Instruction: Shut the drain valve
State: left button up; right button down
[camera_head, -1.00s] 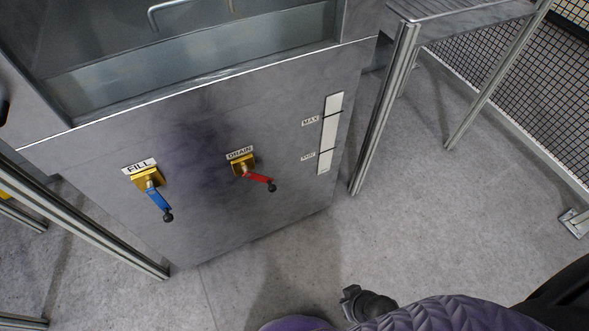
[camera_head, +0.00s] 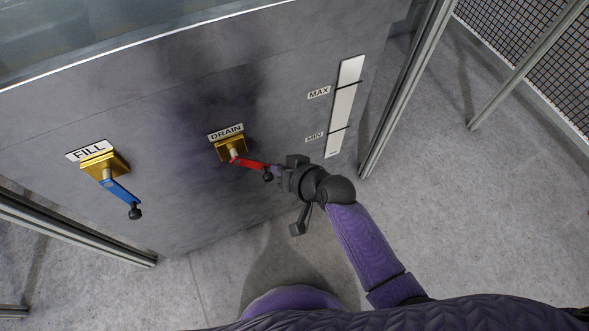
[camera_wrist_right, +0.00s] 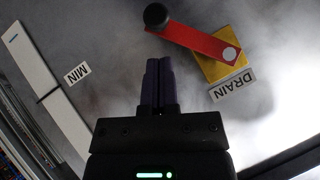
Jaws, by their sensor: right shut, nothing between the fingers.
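The drain valve has a brass mount (camera_head: 229,147) under a DRAIN label on the tank's grey front panel. Its red lever (camera_head: 249,163) slants right and slightly down, ending in a black knob (camera_head: 268,176). My right gripper (camera_head: 275,172) is right beside the knob, its purple fingers shut and empty. In the right wrist view the shut fingers (camera_wrist_right: 157,62) point towards the red lever (camera_wrist_right: 198,39) and its black knob (camera_wrist_right: 155,16), which lies just beyond the tips. I cannot tell whether they touch. My left gripper is not in view.
The fill valve's blue lever (camera_head: 121,191) slants down to the right, left of the drain valve. A white level gauge (camera_head: 344,105) with MAX and MIN labels is on the panel's right. A metal post (camera_head: 408,90) stands right of the tank. The floor at right is clear.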

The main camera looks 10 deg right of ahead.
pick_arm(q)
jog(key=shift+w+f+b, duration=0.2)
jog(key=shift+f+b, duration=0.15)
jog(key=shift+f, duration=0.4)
pick_arm(e)
jog(key=shift+s+a+f, duration=0.1)
jog(key=shift+a+f, duration=0.15)
jog(key=shift+f, duration=0.2)
jog(key=shift+a+f, duration=0.2)
jog(key=shift+f, duration=0.25)
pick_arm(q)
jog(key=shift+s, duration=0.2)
